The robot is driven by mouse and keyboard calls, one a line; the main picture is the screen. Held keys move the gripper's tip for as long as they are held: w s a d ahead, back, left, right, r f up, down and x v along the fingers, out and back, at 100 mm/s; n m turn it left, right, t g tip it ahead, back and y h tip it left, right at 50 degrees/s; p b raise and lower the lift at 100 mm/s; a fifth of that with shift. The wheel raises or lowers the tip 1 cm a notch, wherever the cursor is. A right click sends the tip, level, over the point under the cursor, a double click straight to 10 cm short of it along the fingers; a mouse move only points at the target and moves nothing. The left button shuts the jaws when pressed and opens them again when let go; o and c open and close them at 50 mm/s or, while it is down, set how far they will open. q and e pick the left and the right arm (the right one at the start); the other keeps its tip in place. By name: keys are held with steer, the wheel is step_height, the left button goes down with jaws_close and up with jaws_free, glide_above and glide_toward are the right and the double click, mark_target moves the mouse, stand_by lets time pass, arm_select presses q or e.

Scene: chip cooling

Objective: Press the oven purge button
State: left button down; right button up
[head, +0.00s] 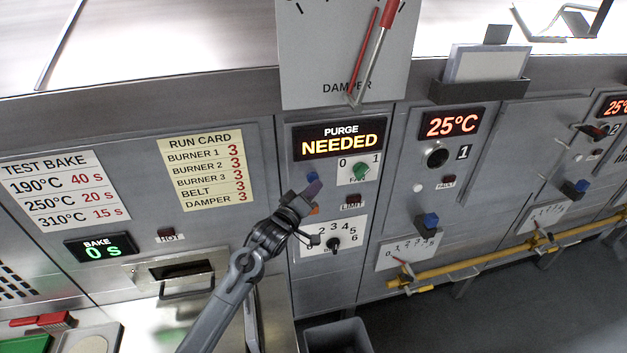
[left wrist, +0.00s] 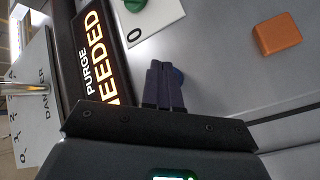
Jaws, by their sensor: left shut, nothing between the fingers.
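The blue purge button (head: 312,176) is on the grey oven panel below the display, which reads "PURGE NEEDED" (head: 341,140). My left gripper (head: 313,189) is shut and empty, with its fingertips at the button's lower edge in the head view. My right gripper is not in view.
A green knob (head: 361,172) on a 0–1 plate is right of the button. An orange block (left wrist: 277,34) sits on the panel near the fingers. Below are a dark LIMIT lamp (head: 352,202) and a numbered dial (head: 334,244). A yellow pipe (head: 471,264) runs along the right.

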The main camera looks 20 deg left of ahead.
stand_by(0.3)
arm_select(q)
steer(key=shift+w+a, duration=0.3)
steer(key=shift+w, duration=0.1)
stand_by(0.3)
steer(key=shift+s, duration=0.1)
stand_by(0.3)
steer(key=shift+s+d+p, duration=0.5)
steer(key=shift+s+p, duration=0.1)
steer(key=shift+s, duration=0.05)
steer(key=s+d+p, duration=0.1)
steer(key=s, duration=0.1)
steer(key=s+d+p, duration=0.2)
stand_by(0.5)
